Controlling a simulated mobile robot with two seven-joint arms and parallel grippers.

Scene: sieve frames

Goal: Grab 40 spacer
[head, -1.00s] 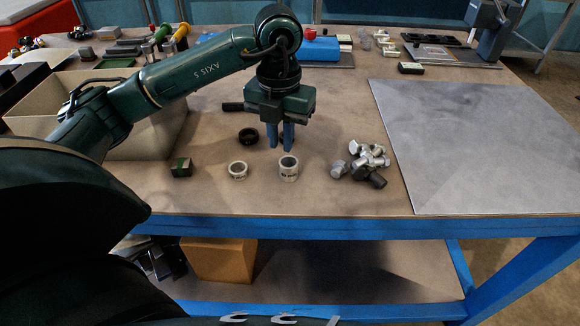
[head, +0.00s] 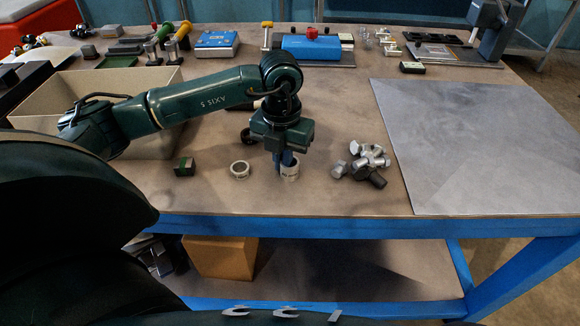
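A tall white ring-shaped spacer (head: 291,176) stands at the front middle of the table, with small dark print I cannot read. A shorter white ring (head: 239,176) lies to its left. A black ring (head: 246,136) lies farther back, partly hidden by my gripper. My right gripper is not in view.
A green-black block (head: 184,167) sits left of the rings. A pile of metal bolts (head: 366,163) lies to the right, beside a large grey plate (head: 480,140). A beige bin (head: 165,85) stands at the left. Tools and fixtures line the back.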

